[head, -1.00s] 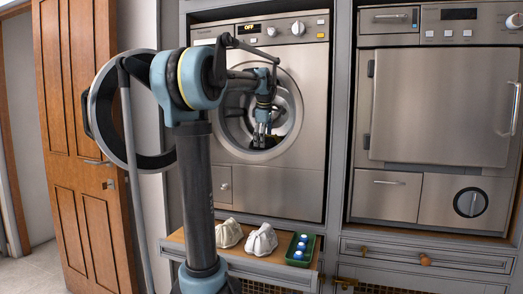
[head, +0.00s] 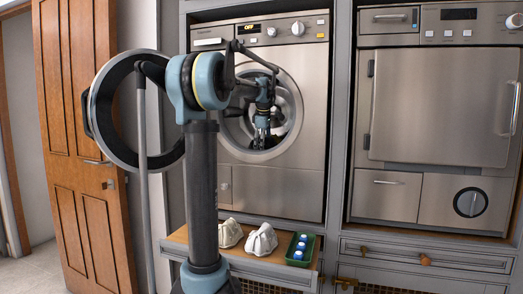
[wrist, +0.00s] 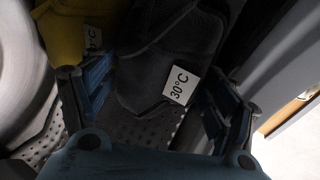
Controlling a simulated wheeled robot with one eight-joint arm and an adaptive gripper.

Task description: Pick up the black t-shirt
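The black t-shirt (wrist: 165,60) shows as dark cloth with a white "30°C" tag in the wrist view, in the upper middle. It lies on the perforated metal drum of the washing machine (head: 275,185). My gripper (wrist: 145,88) is open, one finger left of the dark cloth and one right of it; I cannot tell whether they touch it. In the head view my gripper (head: 263,138) is at the round door opening, and the clothes inside are hard to make out.
Yellow cloth (wrist: 68,28) with a tag lies beside the t-shirt, near my left finger. The round washer door (head: 100,135) stands open at left, behind my arm. Below are white shoes (head: 262,240) and a green tray (head: 301,250) on a bench.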

